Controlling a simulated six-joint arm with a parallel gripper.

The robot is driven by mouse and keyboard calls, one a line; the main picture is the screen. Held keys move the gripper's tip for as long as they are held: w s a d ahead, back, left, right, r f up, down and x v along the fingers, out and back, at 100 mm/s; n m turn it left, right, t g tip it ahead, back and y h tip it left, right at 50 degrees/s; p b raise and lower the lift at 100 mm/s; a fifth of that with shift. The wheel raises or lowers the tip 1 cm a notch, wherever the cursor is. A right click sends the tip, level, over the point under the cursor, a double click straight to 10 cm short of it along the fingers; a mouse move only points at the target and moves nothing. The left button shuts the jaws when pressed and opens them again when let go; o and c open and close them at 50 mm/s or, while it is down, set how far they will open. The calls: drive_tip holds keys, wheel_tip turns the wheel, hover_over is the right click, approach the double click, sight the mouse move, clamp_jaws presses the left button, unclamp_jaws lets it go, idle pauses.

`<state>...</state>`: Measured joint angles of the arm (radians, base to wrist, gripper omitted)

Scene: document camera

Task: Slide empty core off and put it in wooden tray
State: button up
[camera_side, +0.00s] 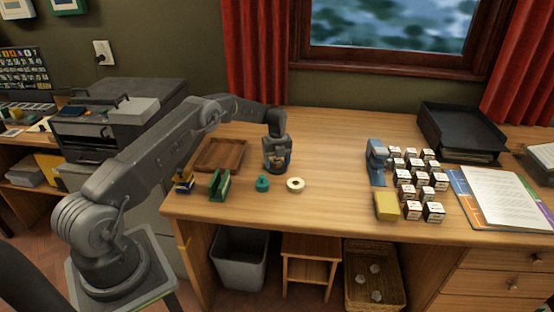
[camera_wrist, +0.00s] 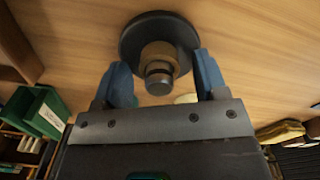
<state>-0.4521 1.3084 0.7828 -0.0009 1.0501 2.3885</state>
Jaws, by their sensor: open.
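In the wrist view, a brown ring-shaped core (camera_wrist: 158,52) sits around a grey spindle (camera_wrist: 159,78) on a dark round base (camera_wrist: 143,28). My gripper (camera_wrist: 163,70) is open, with one blue fingertip to each side of the spindle and core. A gap shows on both sides, and I cannot tell its exact height against the core. In the side view my gripper (camera_side: 277,170) is over the desk and hides most of the holder. The wooden tray (camera_side: 220,155) lies to the left of it, empty. Its edge also shows at the left of the wrist view (camera_wrist: 18,48).
A green dispenser (camera_side: 218,185), a teal object (camera_side: 262,183) and a cream roll (camera_side: 295,184) stand along the desk's front. A blue stapler-like object (camera_side: 376,160) and several small boxes (camera_side: 414,175) are to the right. Bare desk lies between.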

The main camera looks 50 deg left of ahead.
drive_tip(key=shift+c, duration=0.5)
drive_tip(key=c, duration=0.9)
drive_tip(key=shift+r, duration=0.8)
drive_tip(key=shift+r, duration=2.1)
